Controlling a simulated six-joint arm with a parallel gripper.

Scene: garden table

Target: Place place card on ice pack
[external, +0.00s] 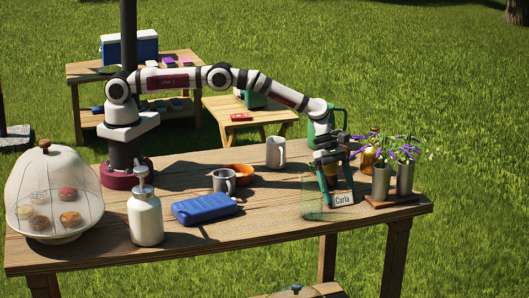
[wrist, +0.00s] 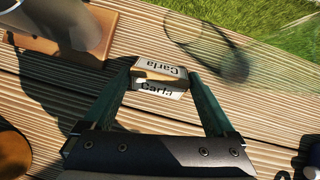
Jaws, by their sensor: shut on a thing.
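The place card (external: 343,198) is a small white tent-shaped card with a wooden-looking edge that reads "Carla". It is at the right part of the table. In the wrist view the card (wrist: 160,80) sits between my two fingertips. My gripper (external: 328,190) points down and is shut on it; the gripper also shows in the wrist view (wrist: 162,78). I cannot tell whether the card touches the table. The ice pack (external: 205,208) is a blue flat block lying on the table, left of my gripper and near the middle front.
Flower vases (external: 381,182) stand on a wooden board at right. A grey mug (external: 224,181), orange bowl (external: 240,172), white mug (external: 275,153), white bottle (external: 145,218) and domed cake stand (external: 50,238) are further left.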

